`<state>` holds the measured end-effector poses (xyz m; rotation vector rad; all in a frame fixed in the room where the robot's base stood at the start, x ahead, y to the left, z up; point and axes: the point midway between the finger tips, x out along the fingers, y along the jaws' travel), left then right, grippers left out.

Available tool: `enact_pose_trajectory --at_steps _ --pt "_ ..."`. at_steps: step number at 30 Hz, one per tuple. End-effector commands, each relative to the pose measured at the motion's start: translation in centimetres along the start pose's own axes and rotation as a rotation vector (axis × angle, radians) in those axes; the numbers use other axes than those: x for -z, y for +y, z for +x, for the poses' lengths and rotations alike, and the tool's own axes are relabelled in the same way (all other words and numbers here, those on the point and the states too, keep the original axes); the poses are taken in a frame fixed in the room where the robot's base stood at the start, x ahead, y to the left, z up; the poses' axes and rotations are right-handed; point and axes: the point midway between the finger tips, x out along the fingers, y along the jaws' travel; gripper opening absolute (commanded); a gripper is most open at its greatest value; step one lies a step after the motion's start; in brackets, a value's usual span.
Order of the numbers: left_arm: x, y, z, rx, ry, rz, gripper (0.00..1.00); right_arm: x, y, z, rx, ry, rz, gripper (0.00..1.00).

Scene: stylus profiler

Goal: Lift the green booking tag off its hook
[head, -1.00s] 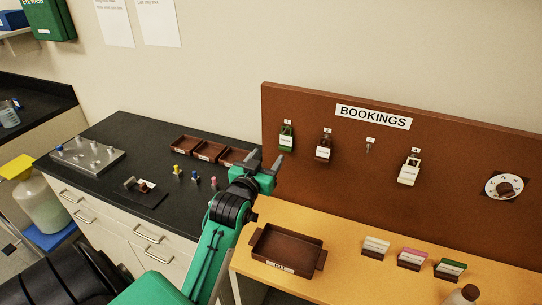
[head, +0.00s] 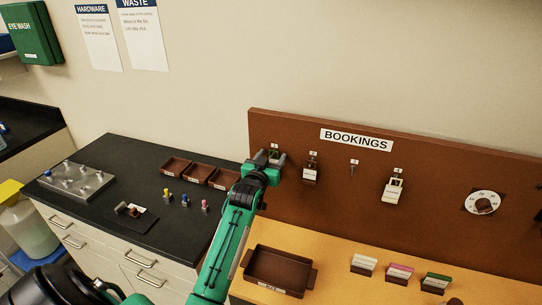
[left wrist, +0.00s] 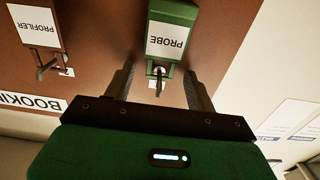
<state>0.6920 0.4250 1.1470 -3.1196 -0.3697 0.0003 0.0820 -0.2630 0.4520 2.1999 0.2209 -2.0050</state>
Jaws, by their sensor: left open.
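The green tag (left wrist: 172,40) hangs on the bookings board and carries a white label reading PROBE, upside down in the left wrist view. Its metal hook (left wrist: 159,74) shows at its lower edge in that view. My left gripper (left wrist: 160,75) is open, with one finger on either side of the hook and the tag's near edge. I see no finger closed on the tag. In the head view my left gripper (head: 268,158) is at the board's left end and hides most of the tag. My right gripper is not in view.
A brown tag (head: 310,173), labelled PROFILER in the wrist view (left wrist: 34,25), hangs beside it. Further right are an empty hook (head: 354,163), a cream tag (head: 394,190) and a dial (head: 482,203). A brown tray (head: 279,270) and several card holders stand on the yellow shelf below.

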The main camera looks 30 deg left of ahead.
Motion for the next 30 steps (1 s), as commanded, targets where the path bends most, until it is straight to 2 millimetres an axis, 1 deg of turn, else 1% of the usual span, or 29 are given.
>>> enact_pose_trajectory --at_steps 9,11,12,16,17,18,22,30 --pt "-0.01 0.0 0.21 0.0 0.0 0.0 0.56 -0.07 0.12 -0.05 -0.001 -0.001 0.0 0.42" --pt "-0.01 0.0 0.2 0.0 0.0 0.0 0.45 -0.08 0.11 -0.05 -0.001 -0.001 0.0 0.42" --pt "0.0 0.0 0.2 0.0 0.0 0.0 0.37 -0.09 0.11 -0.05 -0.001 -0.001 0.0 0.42" --pt "-0.01 -0.01 0.19 0.0 0.0 0.0 0.11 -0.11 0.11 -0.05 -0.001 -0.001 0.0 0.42" --pt "-0.01 -0.01 0.19 0.0 0.0 0.0 0.09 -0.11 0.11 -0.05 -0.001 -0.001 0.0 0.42" --pt "-0.01 -0.01 0.19 0.0 0.0 0.0 0.26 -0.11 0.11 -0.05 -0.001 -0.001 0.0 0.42" --pt "0.0 -0.01 0.18 0.0 0.0 0.0 0.01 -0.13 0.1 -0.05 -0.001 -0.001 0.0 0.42" --pt "0.16 0.0 0.04 0.0 0.0 0.0 0.0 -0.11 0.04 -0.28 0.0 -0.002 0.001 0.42"
